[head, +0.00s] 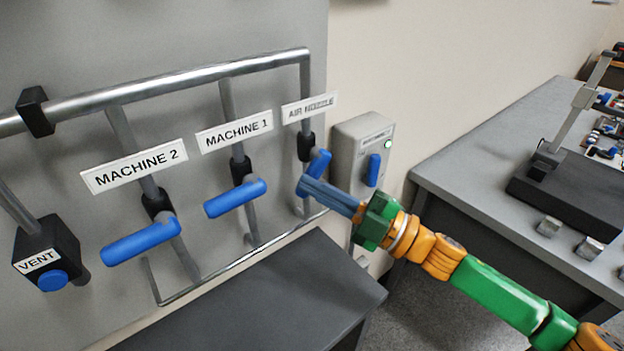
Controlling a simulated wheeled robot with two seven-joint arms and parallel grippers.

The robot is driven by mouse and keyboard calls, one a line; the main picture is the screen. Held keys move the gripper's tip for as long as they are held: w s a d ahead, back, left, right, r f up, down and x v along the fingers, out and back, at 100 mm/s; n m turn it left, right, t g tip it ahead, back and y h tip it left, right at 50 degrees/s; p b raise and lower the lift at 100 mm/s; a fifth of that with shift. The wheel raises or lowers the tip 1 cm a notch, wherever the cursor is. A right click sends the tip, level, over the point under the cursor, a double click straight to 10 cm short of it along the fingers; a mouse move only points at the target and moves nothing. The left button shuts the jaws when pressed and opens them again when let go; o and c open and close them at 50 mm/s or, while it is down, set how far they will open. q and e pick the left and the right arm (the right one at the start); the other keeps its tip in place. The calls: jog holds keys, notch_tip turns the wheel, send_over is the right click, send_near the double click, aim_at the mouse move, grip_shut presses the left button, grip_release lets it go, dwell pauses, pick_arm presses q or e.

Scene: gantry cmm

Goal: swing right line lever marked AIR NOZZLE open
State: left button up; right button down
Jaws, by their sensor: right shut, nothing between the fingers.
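The AIR NOZZLE label (309,108) is on the rightmost vertical pipe of the wall-mounted pipe frame. Below it, under a black valve body (305,147), is a blue lever (320,163). This lever slants more steeply than the two other line levers, closer to the line of its pipe. My right gripper (306,186) reaches in from the right and is shut with nothing between its fingers. Its fingertips lie against or just in front of the lever's lower part and hide some of it; I cannot tell if they touch. My left gripper is not in view.
The MACHINE 1 lever (236,198) and MACHINE 2 lever (141,241) lie across their pipes to the left. A VENT valve (47,258) is at far left. A grey switch box (358,150) is right of the frame. A dark bench top (270,300) lies below; another table (480,140) stands right.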

jog(key=shift+n, duration=0.4)
jog(key=n+p, duration=0.1)
jog(key=d+f+n+g+h+p, duration=0.1)
jog(key=n, duration=0.1)
jog(key=w+n+g+p, duration=0.1)
jog(key=shift+d+f+n+h, duration=0.15)
jog(key=shift+d+n+h, duration=0.15)
jog(key=shift+h, duration=0.1)
jog(key=shift+w+d, duration=0.1)
jog(key=shift+w, duration=0.05)
dwell(0.4)
